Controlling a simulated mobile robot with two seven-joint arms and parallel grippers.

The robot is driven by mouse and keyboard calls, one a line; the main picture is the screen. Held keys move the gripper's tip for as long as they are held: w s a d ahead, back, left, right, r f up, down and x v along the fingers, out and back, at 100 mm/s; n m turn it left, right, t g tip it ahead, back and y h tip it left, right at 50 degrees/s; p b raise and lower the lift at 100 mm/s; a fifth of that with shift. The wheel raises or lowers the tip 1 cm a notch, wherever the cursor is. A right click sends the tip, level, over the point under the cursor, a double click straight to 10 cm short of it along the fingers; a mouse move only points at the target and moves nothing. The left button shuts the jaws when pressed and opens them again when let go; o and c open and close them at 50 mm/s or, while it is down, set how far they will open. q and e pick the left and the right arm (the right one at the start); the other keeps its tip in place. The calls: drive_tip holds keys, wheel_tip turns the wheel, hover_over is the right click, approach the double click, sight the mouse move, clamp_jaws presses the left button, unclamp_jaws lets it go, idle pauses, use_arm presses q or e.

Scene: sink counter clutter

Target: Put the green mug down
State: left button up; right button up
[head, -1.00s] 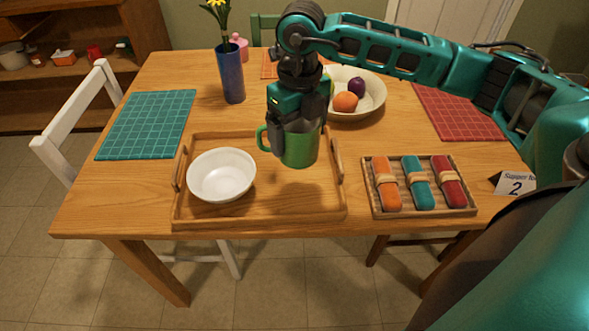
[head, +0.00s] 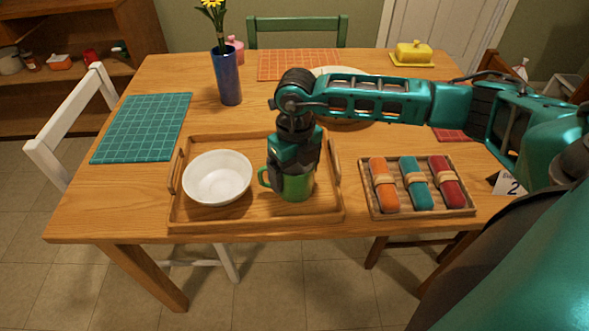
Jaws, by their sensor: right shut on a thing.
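The green mug (head: 297,188) is upright at the right half of the wooden tray (head: 222,218), its handle pointing left. It looks to be at the tray floor, but I cannot tell if it touches. My right gripper (head: 291,172) is over the mug from above and shut on it; the fingers partly hide its rim. My left gripper is not in view.
A white bowl (head: 218,178) sits in the tray just left of the mug. A box of rolled napkins (head: 417,187) is right of the tray. A blue vase (head: 228,76) stands behind. My right arm mostly hides a fruit bowl.

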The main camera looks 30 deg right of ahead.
drive_tip(key=shift+f, duration=0.15)
drive_tip(key=o, duration=1)
drive_tip(key=shift+r, duration=0.45)
wheel_tip(320, 180, up, 12)
drive_tip(key=shift+d+f+p, duration=0.15)
drive_tip(key=shift+f+p, duration=0.1)
drive_tip(key=shift+p, duration=0.25)
